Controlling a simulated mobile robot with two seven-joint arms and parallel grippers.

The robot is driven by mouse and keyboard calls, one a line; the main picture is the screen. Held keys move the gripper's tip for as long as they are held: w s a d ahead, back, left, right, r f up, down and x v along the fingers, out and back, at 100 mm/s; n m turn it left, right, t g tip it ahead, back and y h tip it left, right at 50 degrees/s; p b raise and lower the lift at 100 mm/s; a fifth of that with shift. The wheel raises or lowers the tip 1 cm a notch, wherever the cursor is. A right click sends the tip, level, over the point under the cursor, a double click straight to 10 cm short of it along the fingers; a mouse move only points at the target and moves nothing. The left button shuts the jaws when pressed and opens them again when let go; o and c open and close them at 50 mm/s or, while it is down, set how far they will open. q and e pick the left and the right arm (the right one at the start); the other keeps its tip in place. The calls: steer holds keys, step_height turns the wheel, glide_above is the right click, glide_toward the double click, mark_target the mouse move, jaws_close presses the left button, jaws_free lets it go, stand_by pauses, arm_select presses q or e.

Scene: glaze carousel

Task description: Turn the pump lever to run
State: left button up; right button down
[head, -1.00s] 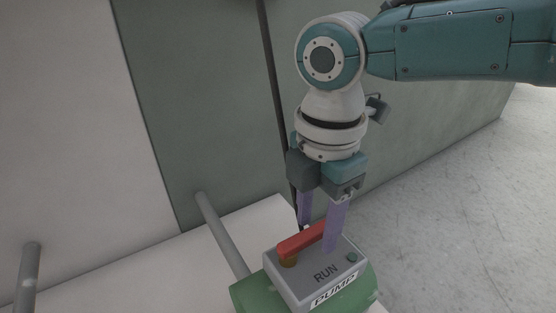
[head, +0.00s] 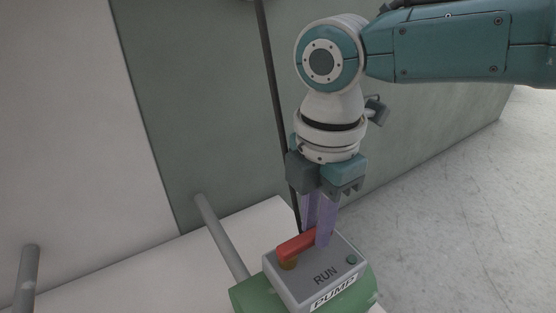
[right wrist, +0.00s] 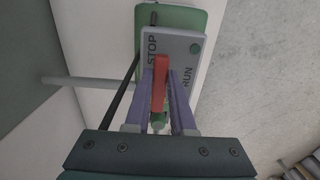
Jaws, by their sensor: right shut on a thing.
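The pump box (head: 317,268) is a grey box on a green body, with RUN lettering and a PUMP label on the sides that show in the head view. Its red lever (head: 296,244) sits on a brass-coloured pivot and reaches back to the right. My right gripper (head: 317,238) points down from above and is shut on the lever's free end. In the right wrist view, the lever (right wrist: 159,77) lies between my fingers, with STOP to its left and RUN to its right on the box (right wrist: 178,48). My left gripper is not in view.
A small green round part (head: 351,259) sits on the box's top corner. A grey pipe (head: 222,235) runs beside the pump on the white surface. A dark thin rod (head: 275,100) stands behind my right wrist. Open floor (head: 450,210) lies to the right.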

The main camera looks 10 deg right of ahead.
stand_by(0.8)
steer(key=shift+s+r+m+p, duration=0.2)
steer(key=shift+m+p, duration=0.2)
steer(key=shift+p, duration=0.4)
steer(key=m+p, duration=0.1)
steer(key=p, duration=0.1)
steer(key=s+m+p, duration=0.1)
steer(key=m+p, duration=0.2)
steer(key=shift+s+r+m+p, duration=0.1)
steer(key=shift+s+m+p, duration=0.3)
steer(key=m+p, duration=0.1)
steer(key=s+m+p, duration=0.1)
steer(key=m, duration=0.1)
steer(key=shift+s+a, duration=0.1)
steer(key=shift+a, duration=0.05)
steer(key=shift+s+a+f+m+p, duration=0.1)
steer(key=shift+s+a+m+p, duration=0.1)
steer(key=shift+m+p, duration=0.45)
steer(key=shift+s+a+f+m+p, duration=0.1)
steer(key=shift+s+m+p, duration=0.15)
steer(key=shift+m, duration=0.9)
